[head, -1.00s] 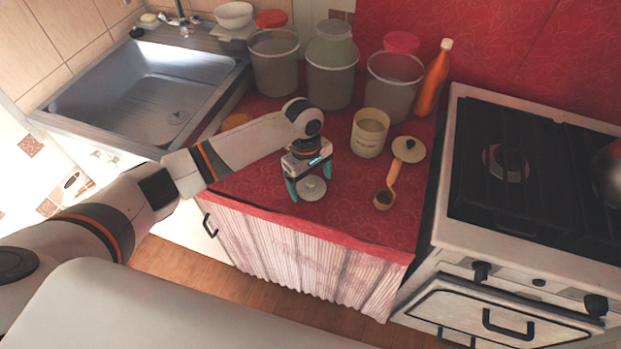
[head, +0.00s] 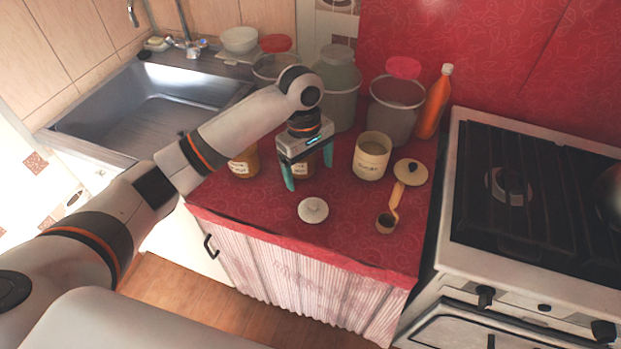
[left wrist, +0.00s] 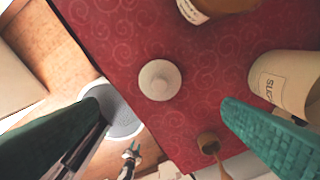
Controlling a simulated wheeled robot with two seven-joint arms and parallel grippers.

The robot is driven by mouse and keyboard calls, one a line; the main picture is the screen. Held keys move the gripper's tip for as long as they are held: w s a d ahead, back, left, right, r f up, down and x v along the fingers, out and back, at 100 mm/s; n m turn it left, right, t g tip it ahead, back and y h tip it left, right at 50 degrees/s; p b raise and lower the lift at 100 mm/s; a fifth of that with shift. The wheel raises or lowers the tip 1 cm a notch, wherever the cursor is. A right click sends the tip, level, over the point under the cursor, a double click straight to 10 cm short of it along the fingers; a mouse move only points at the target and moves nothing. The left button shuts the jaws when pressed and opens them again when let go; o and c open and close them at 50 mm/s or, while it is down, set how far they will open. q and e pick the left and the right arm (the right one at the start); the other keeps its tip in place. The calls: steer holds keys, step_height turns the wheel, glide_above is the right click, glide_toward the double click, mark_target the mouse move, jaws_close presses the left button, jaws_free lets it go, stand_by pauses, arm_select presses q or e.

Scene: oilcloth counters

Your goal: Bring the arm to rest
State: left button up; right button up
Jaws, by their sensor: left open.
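My left gripper (head: 309,168) is open and empty above the red counter, its teal fingers pointing down. In the left wrist view its two fingers (left wrist: 165,125) stand wide apart. A small round white lid (head: 313,209) lies on the counter just in front of the gripper, apart from it. The lid also shows in the left wrist view (left wrist: 159,80). An amber jar (head: 303,167) stands behind the gripper, partly hidden by the fingers.
A cream sugar canister (head: 371,157), a spoon (head: 392,206) and another lid (head: 410,172) are right of the gripper. Another amber jar (head: 243,163) stands left. Tall containers (head: 395,108) and an orange bottle (head: 434,103) line the back. The stove (head: 520,185) is right, the sink (head: 150,105) left.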

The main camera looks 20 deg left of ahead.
arm_select(q)
steer(key=shift+r, duration=0.2)
stand_by(0.4)
steer(key=s+d+f+m, duration=0.1)
steer(key=s+f, duration=0.1)
steer(key=s+d+f+m, duration=0.2)
steer(key=s+d+f+m+h, duration=0.1)
steer(key=s+f+m, duration=0.1)
steer(key=shift+s+d+f+t, duration=0.25)
steer(key=shift+d+f+t, duration=0.05)
steer(key=shift+f+t, duration=0.1)
steer(key=s+d+f+m+t+h, duration=0.15)
steer(key=s+f+m, duration=0.25)
steer(key=s, duration=0.4)
steer(key=s+a+m+t+y, duration=0.2)
steer(key=s+a+m+y, duration=0.25)
steer(key=s+a, duration=0.75)
step_height(320, 180, down, 26)
steer(key=s+d+r+g+h, duration=0.1)
steer(key=d, duration=0.1)
steer(key=s+a+f+g, duration=0.1)
steer(key=s+a+f, duration=0.2)
steer(key=s+f, duration=1.4)
steer(key=shift+a, duration=0.15)
